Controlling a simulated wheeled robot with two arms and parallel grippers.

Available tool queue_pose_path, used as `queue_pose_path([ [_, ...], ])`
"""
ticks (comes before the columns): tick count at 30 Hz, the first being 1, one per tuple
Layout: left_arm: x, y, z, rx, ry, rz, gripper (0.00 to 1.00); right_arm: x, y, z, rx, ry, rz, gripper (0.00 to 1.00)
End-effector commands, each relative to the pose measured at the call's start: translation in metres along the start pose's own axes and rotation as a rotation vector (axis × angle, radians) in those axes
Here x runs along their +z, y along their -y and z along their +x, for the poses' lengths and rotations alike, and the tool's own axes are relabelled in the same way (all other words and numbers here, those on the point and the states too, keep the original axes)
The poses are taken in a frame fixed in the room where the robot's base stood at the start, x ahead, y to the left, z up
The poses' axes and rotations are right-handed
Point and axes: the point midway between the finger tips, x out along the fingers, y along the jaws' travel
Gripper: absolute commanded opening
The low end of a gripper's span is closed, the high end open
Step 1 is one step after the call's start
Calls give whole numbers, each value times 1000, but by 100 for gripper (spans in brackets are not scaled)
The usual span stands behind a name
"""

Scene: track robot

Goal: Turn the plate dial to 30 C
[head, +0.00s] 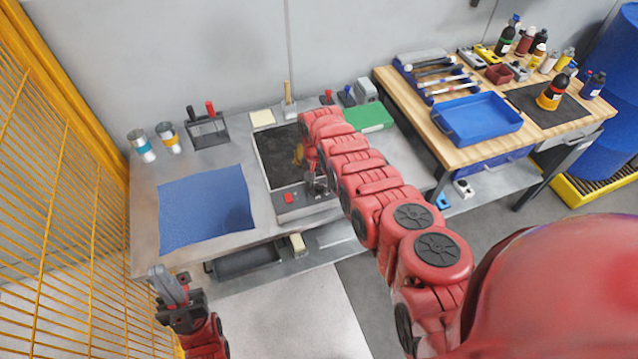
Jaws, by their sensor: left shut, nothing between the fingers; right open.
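The hot plate (278,160) has a dark top and a grey front panel and stands on the grey bench. A red switch (289,198) shows at the left of its panel. My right arm reaches in from the right over the plate's right side. My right gripper (317,187) is open and points down at the right part of the panel. The dial is hidden or too small to make out there, and I cannot tell whether the fingers touch it. My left gripper (174,288) is shut and empty, in front of the bench's left front corner.
A blue mat (206,208) lies left of the plate. Two cups, a tool holder (207,130) and a green box (368,118) stand further back. A wooden table (455,145) with a blue tray (477,118) is at right. A yellow mesh fence (60,190) borders the left.

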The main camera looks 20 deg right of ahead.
Motion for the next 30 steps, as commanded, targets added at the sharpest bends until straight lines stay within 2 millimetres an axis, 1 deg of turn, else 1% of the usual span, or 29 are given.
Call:
queue_pose_path([
  [3, 0, 0, 0, 0, 0, 0, 0, 0, 0, 0, 0, 0, 0, 68],
  [4, 0, 0, 0, 0, 0, 0, 0, 0, 0, 0, 0, 0, 0, 65],
  [8, 0, 0, 0, 0, 0, 0, 0, 0, 0, 0, 0, 0, 0, 42],
  [9, 0, 0, 0, 0, 0, 0, 0, 0, 0, 0, 0, 0, 0, 34],
  [11, 0, 0, 0, 0, 0, 0, 0, 0, 0, 0, 0, 0, 0, 24],
  [12, 0, 0, 0, 0, 0, 0, 0, 0, 0, 0, 0, 1, 0, 16],
  [15, 0, 0, 0, 0, 0, 0, 0, 0, 0, 0, 0, 0, 0, 0],
  [23, 0, 0, 1, 0, 0, 0, 0, 0, 0, -1, 1, 0, -9, 0],
  [30, -1, 0, 4, 0, 0, 0, 0, 0, 0, -1, 0, -5, -89, 0],
])
